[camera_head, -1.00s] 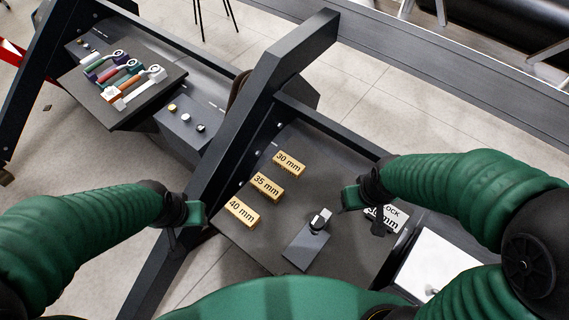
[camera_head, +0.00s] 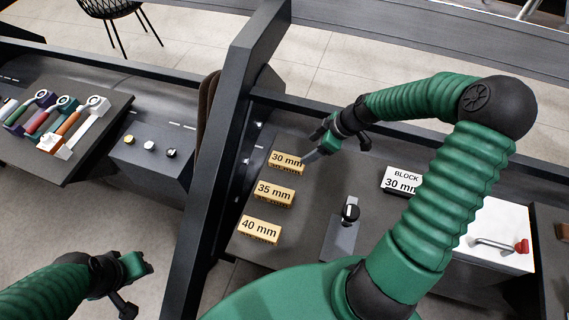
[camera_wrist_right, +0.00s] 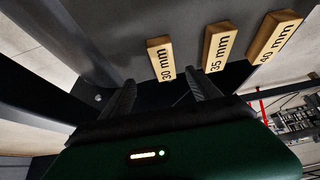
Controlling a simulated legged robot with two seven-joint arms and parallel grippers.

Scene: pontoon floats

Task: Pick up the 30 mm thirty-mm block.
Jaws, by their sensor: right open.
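The wooden 30 mm block (camera_head: 286,162) lies on the dark panel, farthest back in a row of three labelled blocks. My right gripper (camera_head: 308,157) is at its right end in the head view; whether it touches the block I cannot tell. In the right wrist view the 30 mm block (camera_wrist_right: 161,59) is beyond and between the two open fingers (camera_wrist_right: 158,85), with nothing held. My left gripper (camera_head: 140,284) hangs at the lower left, away from the blocks; its jaw opening is unclear.
The 35 mm block (camera_head: 274,194) and 40 mm block (camera_head: 259,230) lie nearer in the same row. A black-knobbed switch (camera_head: 347,220) stands right of the blocks. A dark beam (camera_head: 222,140) rises to their left.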

